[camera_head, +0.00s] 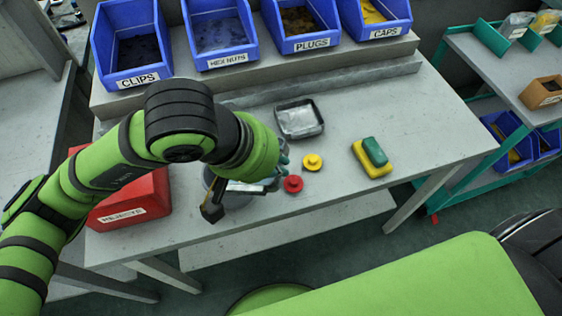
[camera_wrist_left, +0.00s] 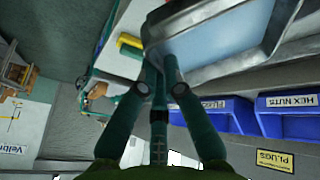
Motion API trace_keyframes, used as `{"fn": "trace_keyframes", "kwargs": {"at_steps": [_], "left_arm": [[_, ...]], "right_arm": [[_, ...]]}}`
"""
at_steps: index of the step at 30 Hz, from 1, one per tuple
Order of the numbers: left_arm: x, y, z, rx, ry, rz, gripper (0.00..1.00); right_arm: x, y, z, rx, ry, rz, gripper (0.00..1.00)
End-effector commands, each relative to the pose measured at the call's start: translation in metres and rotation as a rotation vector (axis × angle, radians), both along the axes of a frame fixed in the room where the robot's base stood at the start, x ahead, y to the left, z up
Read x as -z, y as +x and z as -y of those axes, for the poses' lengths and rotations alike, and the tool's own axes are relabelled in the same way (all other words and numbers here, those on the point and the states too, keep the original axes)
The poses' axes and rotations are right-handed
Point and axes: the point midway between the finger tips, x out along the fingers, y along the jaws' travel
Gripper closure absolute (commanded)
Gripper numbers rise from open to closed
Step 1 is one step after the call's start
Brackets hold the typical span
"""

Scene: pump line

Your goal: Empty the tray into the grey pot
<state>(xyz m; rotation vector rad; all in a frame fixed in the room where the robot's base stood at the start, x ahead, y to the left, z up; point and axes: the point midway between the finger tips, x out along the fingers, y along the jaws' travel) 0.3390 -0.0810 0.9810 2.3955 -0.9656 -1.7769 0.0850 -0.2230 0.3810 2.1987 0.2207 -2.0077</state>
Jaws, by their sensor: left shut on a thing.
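My left gripper (camera_head: 280,163) is over the front left of the table, mostly hidden by its own wrist. In the left wrist view its fingers (camera_wrist_left: 160,62) are shut on the rim of a pale metal tray (camera_wrist_left: 215,68). The part of the tray's inside that shows looks bare. In the head view only a thin pale strip of this tray (camera_head: 246,187) shows below my wrist. The grey pot (camera_head: 238,202) stands under it, largely covered by tray and arm. I cannot tell whether anything lies in the pot. My right gripper is not in view.
A dark-rimmed shallow tray (camera_head: 300,119), a yellow knob (camera_head: 312,162), a red knob (camera_head: 293,184) and a yellow-green sponge (camera_head: 372,157) lie nearby. A dark tool-like thing (camera_head: 212,207) is beside the pot. A red box (camera_head: 130,205) stands left; blue bins (camera_head: 222,60) line the back.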

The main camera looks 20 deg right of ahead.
Motion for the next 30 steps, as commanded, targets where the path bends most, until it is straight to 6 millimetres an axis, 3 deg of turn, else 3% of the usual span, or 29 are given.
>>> {"fn": "trace_keyframes", "kwargs": {"at_steps": [10,30], "left_arm": [[-0.001,0.001,-0.001,0.000,-0.003,-0.001,1.00],[-0.014,0.006,-0.010,-0.002,-0.141,-0.080,1.00]], "right_arm": [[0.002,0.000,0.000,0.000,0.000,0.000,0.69],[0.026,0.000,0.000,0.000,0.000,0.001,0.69]]}}
